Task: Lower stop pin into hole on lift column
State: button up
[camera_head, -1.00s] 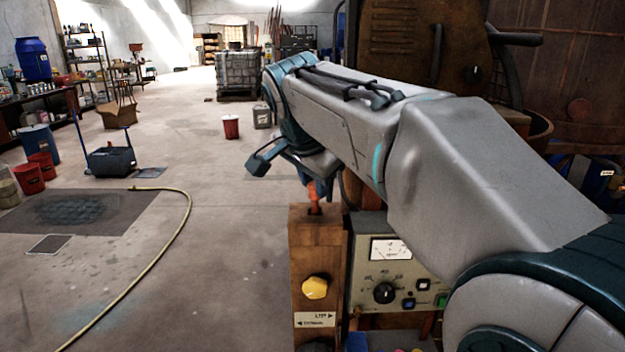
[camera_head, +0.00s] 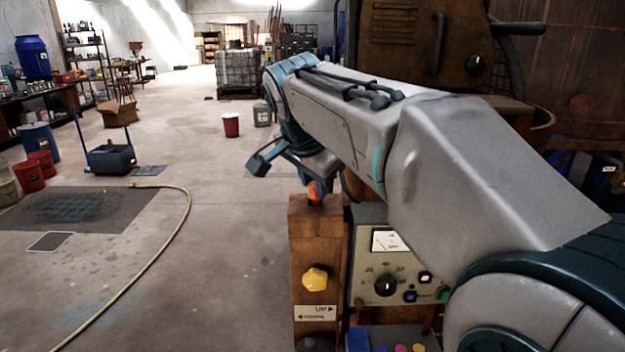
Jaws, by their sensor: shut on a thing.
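The lift column (camera_head: 316,235) is a brown upright post with a yellow knob (camera_head: 314,278) and a "LIFT" label with arrows (camera_head: 315,313) on its front. My gripper (camera_head: 314,186) is over the column's top, partly hidden by my own arm. It is shut on the orange stop pin (camera_head: 314,190), which looks upright. The pin's lower end meets the dark spot at the column's top. I cannot tell how deep it sits in the hole.
A control box with a meter and a black dial (camera_head: 386,286) stands just right of the column. A rusty cabinet (camera_head: 420,45) rises behind my arm. A yellow hose (camera_head: 165,255) lies on the open floor to the left.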

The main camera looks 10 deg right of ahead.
jog(key=shift+f+b, duration=0.35)
jog(key=shift+f, duration=0.15)
jog(key=o, duration=1)
jog(key=shift+o, duration=0.2)
jog(key=v, duration=1.4)
jog(key=shift+d+f, duration=0.15)
jog(key=s+d+f+n+y, duration=0.1)
jog(key=s+f+n, duration=0.3)
jog(key=f, duration=0.6)
jog(key=s+d+f+n+g+y, duration=0.1)
jog(key=s+f+n, duration=0.2)
jog(key=f, duration=0.8)
jog(key=s+d+f+n+g, duration=0.1)
jog(key=s+f+n, duration=0.3)
jog(key=f, duration=0.7)
jog(key=s, duration=0.2)
jog(key=shift+s+d+n+y, duration=0.3)
jog(key=shift+d+y, duration=0.05)
jog(key=shift+y, duration=0.05)
